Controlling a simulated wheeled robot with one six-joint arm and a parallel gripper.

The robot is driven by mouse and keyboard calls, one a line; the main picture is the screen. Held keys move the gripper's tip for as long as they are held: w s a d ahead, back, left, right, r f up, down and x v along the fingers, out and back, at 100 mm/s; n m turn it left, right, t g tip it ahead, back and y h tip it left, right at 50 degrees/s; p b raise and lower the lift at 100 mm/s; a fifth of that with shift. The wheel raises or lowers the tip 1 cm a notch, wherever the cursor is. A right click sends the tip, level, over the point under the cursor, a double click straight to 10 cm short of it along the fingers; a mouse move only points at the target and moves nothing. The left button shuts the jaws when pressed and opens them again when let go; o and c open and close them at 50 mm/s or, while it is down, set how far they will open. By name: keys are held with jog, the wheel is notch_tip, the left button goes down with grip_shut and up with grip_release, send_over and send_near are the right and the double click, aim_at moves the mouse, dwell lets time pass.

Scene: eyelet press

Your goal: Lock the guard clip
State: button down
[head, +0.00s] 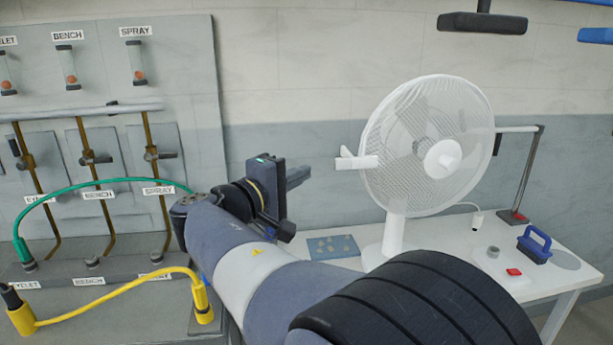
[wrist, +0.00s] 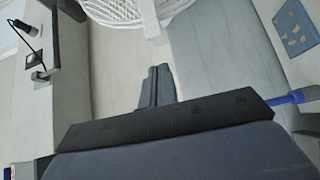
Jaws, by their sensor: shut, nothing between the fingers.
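A white fan (head: 425,150) with a round wire guard stands on the white table. A white clip (head: 357,162) juts out from the left rim of the guard. It looks like a small lever with an upright end piece; I cannot tell whether it is locked. In the wrist view, part of the guard (wrist: 110,10) shows at the top, with a white clip part (wrist: 150,20) at its rim. My gripper (head: 304,175) is shut and empty, to the left of the clip and apart from it. Its fingers (wrist: 158,72) point toward the guard in the wrist view.
The white table (head: 460,262) also holds a blue mat (head: 333,246) with small pieces, a blue-handled block (head: 535,245), a red button (head: 514,272) and a lamp post (head: 526,175). A panel with pipes and hoses (head: 100,150) stands at left.

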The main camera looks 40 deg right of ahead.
jog(key=s+a+b, duration=0.1)
jog(key=a, duration=0.6)
jog(key=shift+s+a, duration=0.3)
jog(key=shift+s, duration=0.05)
jog(key=shift+d, duration=0.1)
